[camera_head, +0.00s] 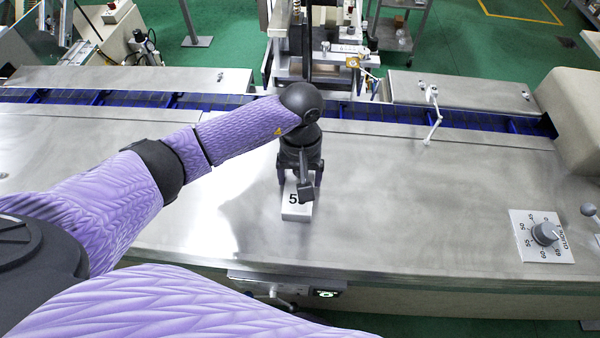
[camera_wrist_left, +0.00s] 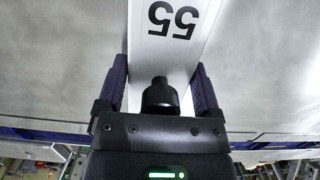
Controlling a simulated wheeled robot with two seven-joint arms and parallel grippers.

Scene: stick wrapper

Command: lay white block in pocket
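The white block (camera_head: 296,212) carries the black number 55 and is near the middle of the steel table. Its far part is hidden under my left gripper (camera_head: 300,180). In the left wrist view the block (camera_wrist_left: 150,45) runs between the two dark fingers of my left gripper (camera_wrist_left: 160,75), very close to both. I cannot tell whether the fingers press on it, or whether it rests on the table. I cannot make out a pocket in either view. My right gripper is not in view.
The steel table (camera_head: 420,205) is clear to the right of the block. A dial plate (camera_head: 541,237) sits at its right end. A blue conveyor (camera_head: 400,113) runs along the back, with a machine (camera_head: 318,45) behind it. A thin bent rod (camera_head: 435,118) stands at the back right.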

